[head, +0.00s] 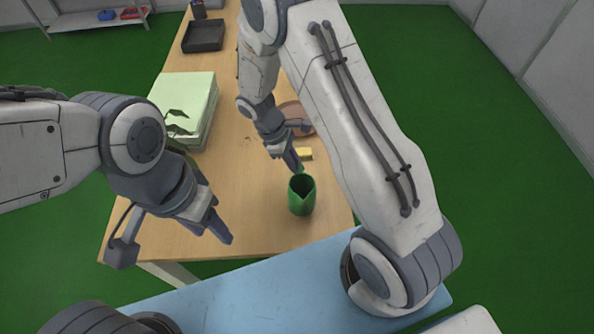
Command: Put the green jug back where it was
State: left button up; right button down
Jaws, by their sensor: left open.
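The green jug (301,195) stands upright on the wooden table, near its front right corner, with its dark opening facing up. My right gripper (294,164) points down just behind the jug, close to its far rim. A small green part shows at the fingertips, and I cannot tell whether the fingers touch or hold it. My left gripper (222,230) is open and empty, to the left of the jug near the table's front edge.
The table is clear left of the jug.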

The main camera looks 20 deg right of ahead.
jog(key=shift+f, duration=1.35)
jog(key=shift+f, duration=0.15)
jog(key=c, duration=0.9)
grip_release()
jog(key=b+v, duration=0.1)
jog(key=v, duration=1.1)
jog(key=s+a+r+m+t+y, duration=0.2)
jog(key=s+a+r, duration=0.5)
jog(key=s+r, duration=0.25)
jog(key=s+y, duration=0.1)
jog(key=s, duration=0.3)
jog(key=s+a+r+m+y, duration=0.1)
jog(key=s, duration=0.4)
jog(key=s+r+m, duration=0.1)
jog(key=s, duration=0.3)
jog(key=shift+s+a+r+t+y, duration=0.1)
jog(key=shift+s+a+t+y, duration=0.05)
jog(key=shift+t+y, duration=0.25)
